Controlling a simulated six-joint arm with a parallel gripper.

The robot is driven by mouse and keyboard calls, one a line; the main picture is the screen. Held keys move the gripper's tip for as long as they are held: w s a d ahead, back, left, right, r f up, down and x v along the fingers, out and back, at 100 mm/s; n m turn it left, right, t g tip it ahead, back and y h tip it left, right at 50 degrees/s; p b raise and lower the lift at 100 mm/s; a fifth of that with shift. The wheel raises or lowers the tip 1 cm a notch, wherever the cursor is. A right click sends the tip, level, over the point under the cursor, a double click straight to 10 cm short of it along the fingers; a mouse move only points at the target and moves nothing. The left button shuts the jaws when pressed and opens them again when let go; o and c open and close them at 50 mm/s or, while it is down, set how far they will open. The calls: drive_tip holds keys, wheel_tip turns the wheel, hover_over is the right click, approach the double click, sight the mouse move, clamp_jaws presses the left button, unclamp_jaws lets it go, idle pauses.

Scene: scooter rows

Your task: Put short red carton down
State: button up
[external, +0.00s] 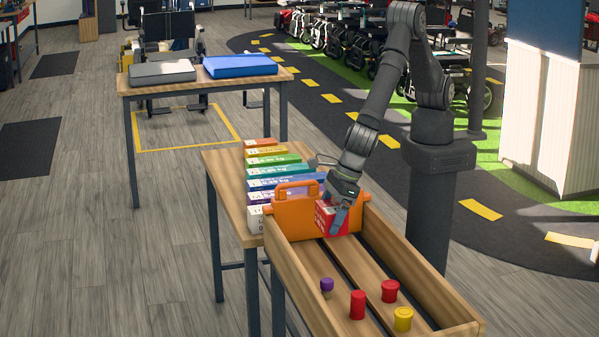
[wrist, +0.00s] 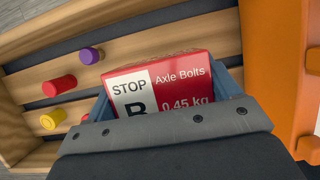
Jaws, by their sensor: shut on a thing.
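The short red carton (external: 331,218) has a white panel and is between the fingers of my gripper (external: 341,203), inside the wooden crate (external: 308,294) beside the orange toolbox (external: 294,214). In the wrist view the red carton (wrist: 160,88) shows "STOP", "Axle Bolts" and "0.45 kg" on its face. My gripper (wrist: 168,105) is shut on it, with a finger at each side. The carton's lower part is hidden by the gripper in the wrist view, and I cannot tell whether it touches the crate floor.
The crate floor in front holds a purple peg (external: 326,286), red cylinders (external: 357,305) and a yellow cylinder (external: 403,319). A row of coloured cartons (external: 272,172) stands on the table behind. Bare slats (external: 352,270) lie between the carton and the cylinders.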

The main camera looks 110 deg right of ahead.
wheel_tip(320, 180, down, 11)
drive_tip(key=shift+r, duration=0.2)
idle(0.3)
drive_tip(key=shift+f, duration=0.15)
drive_tip(key=o, duration=1.2)
drive_tip(key=shift+o, duration=0.2)
drive_tip(key=v, duration=1.2)
drive_tip(key=x, duration=1.1)
drive_tip(key=shift+w+f, duration=0.15)
drive_tip(key=shift+f, duration=0.2)
drive_tip(key=shift+w+r, duration=0.1)
drive_tip(key=shift+r, duration=0.8)
